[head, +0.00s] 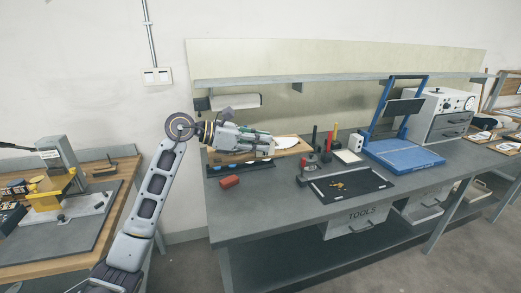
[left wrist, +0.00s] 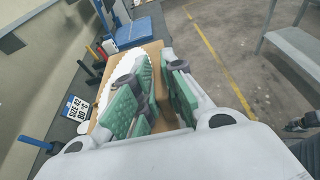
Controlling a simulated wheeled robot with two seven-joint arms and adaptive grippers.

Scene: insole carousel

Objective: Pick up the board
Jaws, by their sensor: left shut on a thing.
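The board (head: 292,148) is a light brown wooden plate with a white insole shape on it. My left gripper (head: 262,144) is shut on its left part and holds it above the back left of the grey workbench. In the left wrist view, the board (left wrist: 152,58) runs between the green-padded fingers of the left gripper (left wrist: 160,85), with the white shape (left wrist: 122,68) along one side. The fingers hide part of the board.
Upright tools (head: 328,145), a black mat (head: 350,185) and a blue press (head: 402,150) stand to the right. A size card (left wrist: 74,108) is near the board. A shelf (head: 340,77) runs above.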

